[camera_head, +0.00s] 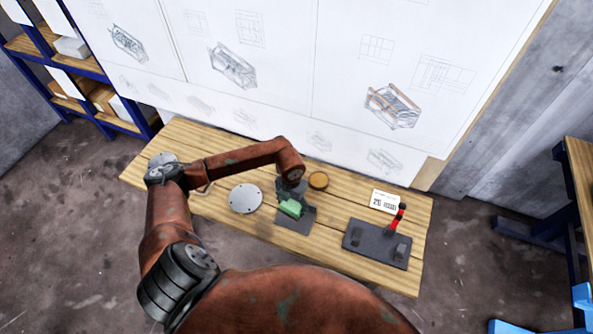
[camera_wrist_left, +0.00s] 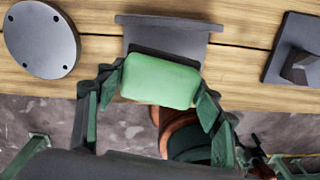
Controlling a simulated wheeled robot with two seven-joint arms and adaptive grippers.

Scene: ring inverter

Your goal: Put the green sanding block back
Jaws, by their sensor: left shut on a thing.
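The green sanding block (camera_head: 290,208) is between the fingers of my left gripper (camera_head: 291,199), over the middle of the wooden bench. In the left wrist view the green sanding block (camera_wrist_left: 161,80) sits between both fingers, which are shut on it. A dark grey plate (camera_head: 297,223) lies below and beside the block; in the left wrist view a grey piece (camera_wrist_left: 165,32) shows just beyond the block. I cannot tell whether the block touches the plate. My right gripper is not in view.
On the wooden bench (camera_head: 225,222) are a grey round disc with holes (camera_head: 245,198), a small round brown thing (camera_head: 318,180), a white label card (camera_head: 385,200) and a dark plate (camera_head: 372,244) with a red-handled clamp (camera_head: 399,214). A board with drawings (camera_head: 280,80) stands behind.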

